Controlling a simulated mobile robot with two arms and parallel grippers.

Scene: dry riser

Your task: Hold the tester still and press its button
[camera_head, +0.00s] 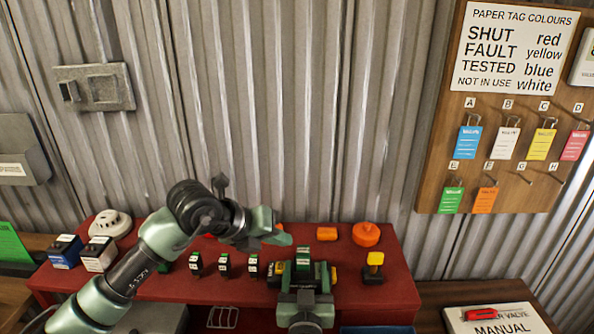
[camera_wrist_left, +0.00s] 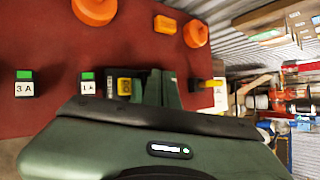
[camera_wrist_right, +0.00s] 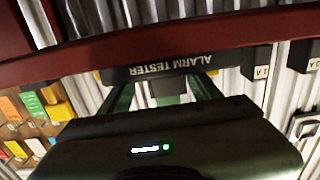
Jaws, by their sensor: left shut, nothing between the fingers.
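The alarm tester is a dark bar with white lettering in the right wrist view (camera_wrist_right: 170,67). In the head view its black and yellow end (camera_head: 276,268) shows beside my right gripper (camera_head: 303,262), on the red bench. My right gripper's fingers are apart and reach up to the tester; I cannot tell if they clamp it. They also show in the right wrist view (camera_wrist_right: 163,88). My left gripper (camera_head: 282,238) is shut and empty, above and behind the tester. Its closed fingers show in the left wrist view (camera_wrist_left: 165,80).
The red bench (camera_head: 395,296) carries small green-topped blocks (camera_head: 225,265), an orange block (camera_head: 327,233), an orange cap (camera_head: 366,234) and a yellow-topped block (camera_head: 374,268). A white detector (camera_head: 110,223) sits at left. A tag board (camera_head: 510,130) hangs on the wall at right.

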